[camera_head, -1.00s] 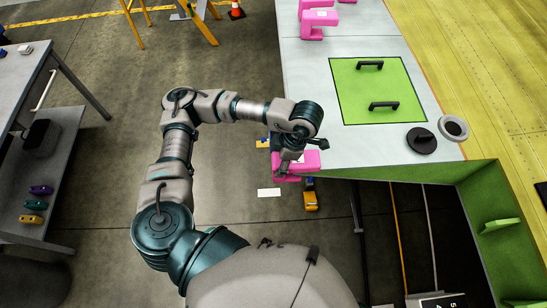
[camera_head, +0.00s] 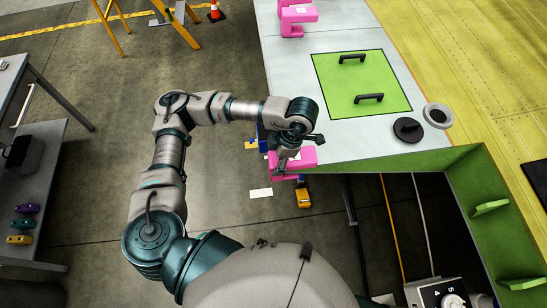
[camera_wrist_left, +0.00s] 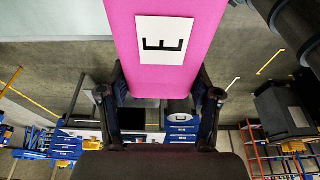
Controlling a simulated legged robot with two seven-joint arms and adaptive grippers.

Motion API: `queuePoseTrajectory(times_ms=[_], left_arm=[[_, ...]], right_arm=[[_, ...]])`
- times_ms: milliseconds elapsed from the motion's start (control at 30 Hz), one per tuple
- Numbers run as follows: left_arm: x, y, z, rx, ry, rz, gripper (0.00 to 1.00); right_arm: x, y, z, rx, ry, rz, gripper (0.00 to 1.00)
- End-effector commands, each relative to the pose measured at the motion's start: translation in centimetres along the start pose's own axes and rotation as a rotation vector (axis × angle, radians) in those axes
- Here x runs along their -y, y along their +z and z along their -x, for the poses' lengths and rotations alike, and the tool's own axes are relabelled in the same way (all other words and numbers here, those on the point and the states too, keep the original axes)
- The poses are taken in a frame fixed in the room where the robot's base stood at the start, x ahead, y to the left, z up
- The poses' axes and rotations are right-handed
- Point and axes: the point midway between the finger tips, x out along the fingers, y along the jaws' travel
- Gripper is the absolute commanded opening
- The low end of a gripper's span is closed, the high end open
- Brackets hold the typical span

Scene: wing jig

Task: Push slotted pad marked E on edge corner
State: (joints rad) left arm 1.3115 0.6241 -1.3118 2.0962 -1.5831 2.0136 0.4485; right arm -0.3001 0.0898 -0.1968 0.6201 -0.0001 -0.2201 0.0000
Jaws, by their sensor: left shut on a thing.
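The pink pad (camera_head: 303,157) is at the near left corner of the grey-white panel (camera_head: 281,72) in the head view. In the left wrist view the pink pad (camera_wrist_left: 206,22) carries a white label with a black letter E (camera_wrist_left: 163,40). My left gripper (camera_wrist_left: 160,88) is shut on the pad, with one dark finger on each side. In the head view my left gripper (camera_head: 285,158) is partly hidden by its own wrist. The pad's slot is hidden, and I cannot tell how far the pad sits on the edge. My right gripper is not in view.
Another pink pad (camera_head: 298,16) sits farther up the panel's left edge. A green plate with two black handles (camera_head: 361,85), a black disc (camera_head: 408,129) and a grey ring (camera_head: 437,115) lie on the panel. A green frame (camera_head: 490,215) borders its near right side.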

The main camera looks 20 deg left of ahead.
Motion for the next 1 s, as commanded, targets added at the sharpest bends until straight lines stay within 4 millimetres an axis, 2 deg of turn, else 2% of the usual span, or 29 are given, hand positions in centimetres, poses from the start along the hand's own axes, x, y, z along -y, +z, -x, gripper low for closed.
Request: queuePoseTrajectory(times_ms=[100, 133, 233, 467, 667, 767, 1000], left_arm=[[0.0, -0.1, 0.0, 0.007, -0.003, -0.001, 0.23], [-0.1, -0.1, -0.1, 0.008, -0.004, -0.001, 0.68], [-0.1, -0.2, -0.1, 0.008, -0.003, -0.001, 0.93], [0.1, 0.0, 0.0, 0.005, -0.002, -0.001, 0.93], [0.1, 0.3, 1.0, 0.005, 0.003, 0.000, 0.93], [-0.1, 0.1, 2.6, 0.007, 0.004, 0.001, 0.93], [-0.5, -0.4, 7.8, 0.011, 0.001, 0.001, 0.93]], right_arm=[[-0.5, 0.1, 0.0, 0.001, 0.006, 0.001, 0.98], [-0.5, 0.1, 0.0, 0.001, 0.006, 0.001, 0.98], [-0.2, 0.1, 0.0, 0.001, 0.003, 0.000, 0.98], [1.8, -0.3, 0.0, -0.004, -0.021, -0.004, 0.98], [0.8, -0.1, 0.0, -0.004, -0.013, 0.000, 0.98], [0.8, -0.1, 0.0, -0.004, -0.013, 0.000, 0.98], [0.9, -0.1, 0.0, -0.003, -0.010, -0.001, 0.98]])
